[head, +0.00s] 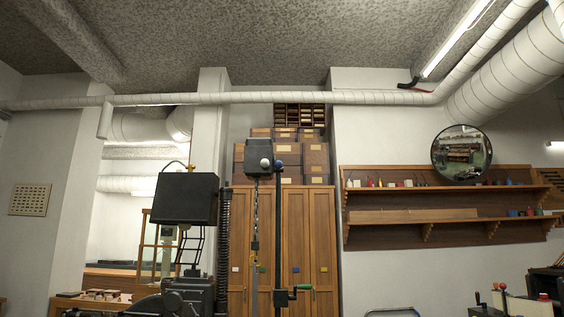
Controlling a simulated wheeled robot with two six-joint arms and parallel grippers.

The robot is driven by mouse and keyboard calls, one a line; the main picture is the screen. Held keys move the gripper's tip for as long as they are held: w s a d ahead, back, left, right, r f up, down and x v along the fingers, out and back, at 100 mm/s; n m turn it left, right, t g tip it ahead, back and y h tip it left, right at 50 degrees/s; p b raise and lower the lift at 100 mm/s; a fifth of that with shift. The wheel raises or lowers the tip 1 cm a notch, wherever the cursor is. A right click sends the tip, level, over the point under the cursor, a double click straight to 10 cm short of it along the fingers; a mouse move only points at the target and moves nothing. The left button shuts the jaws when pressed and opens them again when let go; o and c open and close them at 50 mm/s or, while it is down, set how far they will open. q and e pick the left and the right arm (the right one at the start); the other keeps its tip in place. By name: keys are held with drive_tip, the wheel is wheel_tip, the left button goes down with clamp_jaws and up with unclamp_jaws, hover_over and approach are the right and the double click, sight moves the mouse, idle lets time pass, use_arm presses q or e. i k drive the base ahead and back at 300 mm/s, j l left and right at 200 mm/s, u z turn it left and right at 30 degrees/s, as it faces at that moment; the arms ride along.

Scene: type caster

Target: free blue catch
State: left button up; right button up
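Whether the blue knob is the catch, I cannot tell. A small blue plate (296,269) also shows on a cabinet door. Neither of my grippers is in view.
A dark machine with a box-shaped head (185,199) stands left of the post. Wooden shelves (440,228) with small pots and a round mirror (461,153) are on the right wall. More equipment with red knobs (520,300) stands at bottom right. The floor is out of view.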

sight(277, 164)
drive_tip(key=i+l, duration=0.7)
drive_tip(key=i, duration=0.25)
drive_tip(key=j+u, duration=0.05)
